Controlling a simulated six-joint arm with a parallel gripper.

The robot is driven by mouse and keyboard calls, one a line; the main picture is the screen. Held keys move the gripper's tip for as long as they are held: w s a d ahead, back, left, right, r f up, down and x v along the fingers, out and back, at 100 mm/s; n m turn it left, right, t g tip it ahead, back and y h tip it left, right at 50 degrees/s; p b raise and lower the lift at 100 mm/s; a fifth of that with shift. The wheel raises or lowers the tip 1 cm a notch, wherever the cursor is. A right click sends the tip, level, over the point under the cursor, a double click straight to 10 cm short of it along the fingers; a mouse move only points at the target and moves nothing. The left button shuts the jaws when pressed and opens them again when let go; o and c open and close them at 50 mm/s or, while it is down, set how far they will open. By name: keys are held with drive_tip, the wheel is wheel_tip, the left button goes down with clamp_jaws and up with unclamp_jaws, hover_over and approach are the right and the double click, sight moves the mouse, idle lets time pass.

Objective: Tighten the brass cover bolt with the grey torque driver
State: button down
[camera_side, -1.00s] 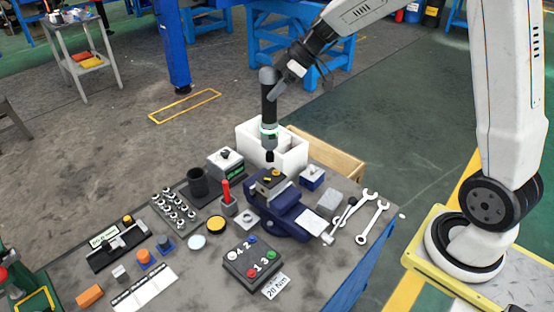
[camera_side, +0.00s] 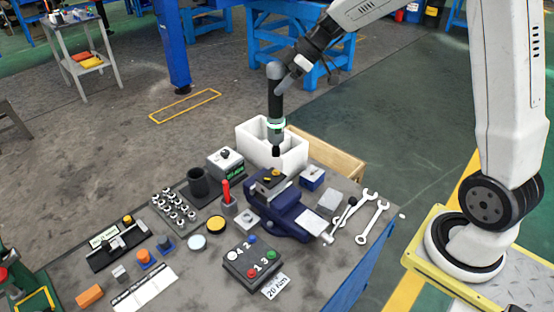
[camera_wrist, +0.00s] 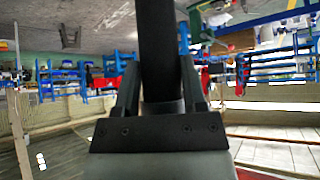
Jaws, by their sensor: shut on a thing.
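My gripper (camera_side: 279,84) is shut on the grey torque driver (camera_side: 276,128), which hangs upright with its dark tip (camera_side: 276,151) pointing down. A green ring lights the driver's lower body. In the wrist view, the fingers (camera_wrist: 157,95) close on both sides of the dark driver body (camera_wrist: 158,45). The brass bolt (camera_side: 276,172) sits on the cover block (camera_side: 268,182) in the dark blue vise (camera_side: 289,215). The driver tip is above the bolt, apart from it by a small gap.
A white open box (camera_side: 291,150) stands just behind the vise. A red-handled tool (camera_side: 227,192) stands upright left of the vise. A button box (camera_side: 251,262) is in front, and wrenches (camera_side: 372,222) lie at the right. A tray of sockets (camera_side: 174,207) is at the left.

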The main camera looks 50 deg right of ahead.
sight(280, 106)
drive_tip(key=shift+f, duration=3.45)
idle(3.4)
drive_tip(key=shift+r, duration=0.15)
